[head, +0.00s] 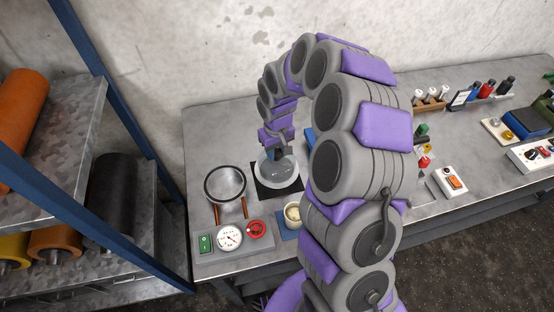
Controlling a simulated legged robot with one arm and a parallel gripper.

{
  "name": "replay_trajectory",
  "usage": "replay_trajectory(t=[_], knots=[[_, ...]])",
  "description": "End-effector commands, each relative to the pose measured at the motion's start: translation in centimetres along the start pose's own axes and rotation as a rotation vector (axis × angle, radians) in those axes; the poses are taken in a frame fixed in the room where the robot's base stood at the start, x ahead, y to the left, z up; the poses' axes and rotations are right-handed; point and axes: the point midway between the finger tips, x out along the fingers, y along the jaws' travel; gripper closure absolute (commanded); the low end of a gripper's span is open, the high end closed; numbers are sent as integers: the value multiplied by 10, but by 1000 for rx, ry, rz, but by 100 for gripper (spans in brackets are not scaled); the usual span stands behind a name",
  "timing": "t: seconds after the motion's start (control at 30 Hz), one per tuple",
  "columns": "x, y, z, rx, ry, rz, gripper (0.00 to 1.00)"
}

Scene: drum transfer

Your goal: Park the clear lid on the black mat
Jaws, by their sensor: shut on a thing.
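The clear lid (280,172) is a round, see-through disc with a pale rim, at the middle of the head view. The black mat (262,193) lies flat on the bench, and the lid covers much of it. My gripper (277,153) points down at the lid's centre and is shut on it. Whether the lid touches the mat or hovers just above it, I cannot tell. The fingertips are small and partly hidden by my wrist.
An open round drum (226,183) with orange legs stands left of the mat. A panel in front holds a gauge (229,238), a green switch (206,243) and a red knob (256,229). A small cup (292,214) sits close to the mat. A rack of rolls (112,200) stands at left.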

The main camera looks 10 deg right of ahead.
Motion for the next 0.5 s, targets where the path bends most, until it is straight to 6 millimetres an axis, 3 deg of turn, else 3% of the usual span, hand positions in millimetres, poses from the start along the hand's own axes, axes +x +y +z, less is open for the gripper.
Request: replay_trajectory(t=[0.3,0.5], knots=[[36,0,0,1,-1,0,100],[35,1,-1,2,2,0,100]])
